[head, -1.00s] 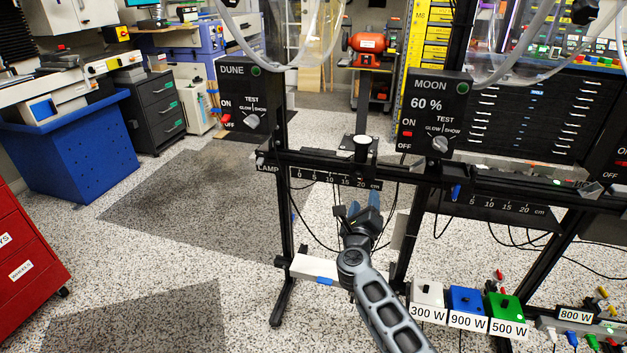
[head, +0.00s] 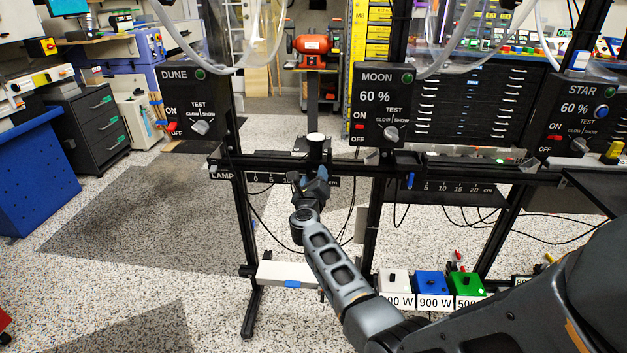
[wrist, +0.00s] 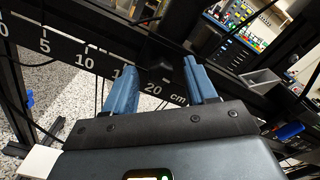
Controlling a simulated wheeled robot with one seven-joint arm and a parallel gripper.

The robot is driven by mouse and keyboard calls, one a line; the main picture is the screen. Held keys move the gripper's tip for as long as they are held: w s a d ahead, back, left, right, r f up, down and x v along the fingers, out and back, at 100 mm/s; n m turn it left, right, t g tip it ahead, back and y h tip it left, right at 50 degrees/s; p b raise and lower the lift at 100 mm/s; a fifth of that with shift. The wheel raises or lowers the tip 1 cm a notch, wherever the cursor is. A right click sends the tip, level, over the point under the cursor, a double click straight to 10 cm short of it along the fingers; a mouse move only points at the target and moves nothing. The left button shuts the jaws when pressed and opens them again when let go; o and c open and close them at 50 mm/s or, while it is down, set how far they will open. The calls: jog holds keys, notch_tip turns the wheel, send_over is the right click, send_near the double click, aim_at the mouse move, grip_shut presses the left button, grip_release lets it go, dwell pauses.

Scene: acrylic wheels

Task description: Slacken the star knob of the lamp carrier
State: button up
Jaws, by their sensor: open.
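The lamp carrier (head: 316,147) is a dark mount with a white round top, on the black rail marked LAMP. My gripper (head: 312,182) is at the front of this rail, just below the carrier. In the wrist view my gripper (wrist: 160,70) is open, with one blue finger on each side of a small black knob (wrist: 157,76). This knob appears to be the star knob, close to the 20 cm end of the scale. Its lobes are too dark to make out, and I cannot tell whether a finger touches it. In the head view my gripper hides the knob.
Control boxes DUNE (head: 187,103), MOON (head: 383,104) and STAR (head: 578,115) stand above the rail. Black uprights and hanging cables are close to my arm. A white shelf (head: 290,272) and several coloured watt boxes (head: 432,285) are below. Open floor is at left.

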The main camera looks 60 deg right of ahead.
grip_shut()
dwell(0.5)
jog(key=shift+n, duration=0.3)
jog(key=n+p, duration=0.3)
jog(key=shift+r+n, duration=0.1)
jog(key=shift+n, duration=0.3)
jog(key=n+p, duration=0.2)
jog(key=n, duration=0.2)
jog(key=n+p, duration=0.2)
jog(key=n, duration=0.3)
jog(key=n+p, duration=0.1)
jog(key=n, duration=0.3)
jog(key=shift+f+n, duration=0.2)
jog(key=shift+n, duration=0.1)
